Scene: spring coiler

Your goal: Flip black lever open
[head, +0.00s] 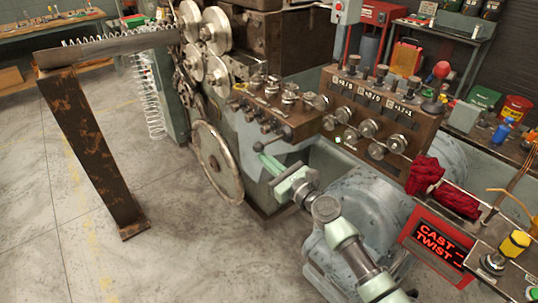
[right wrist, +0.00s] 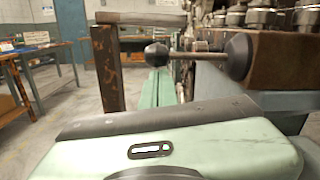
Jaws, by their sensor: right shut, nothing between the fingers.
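The black lever (head: 258,146) is a thin rod with a round black knob. It sticks out low to the left from the brown control block on the machine's front. In the right wrist view the knob (right wrist: 156,54) points left, and the rod runs nearly level to a dark, rounded base. My right gripper (head: 265,158) is shut and empty, its pale green fingers just below the knob in the head view. In the right wrist view the fingers (right wrist: 158,88) reach forward below and behind the knob. I cannot tell whether they touch it. My left gripper is not in view.
A large handwheel (head: 217,163) stands left of my right gripper. A brown panel (head: 375,105) with several black-topped levers and knobs is to the right. A red cloth (head: 425,174) and a lit red display (head: 440,243) are nearer. A rusty post (head: 90,150) stands on open floor at left.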

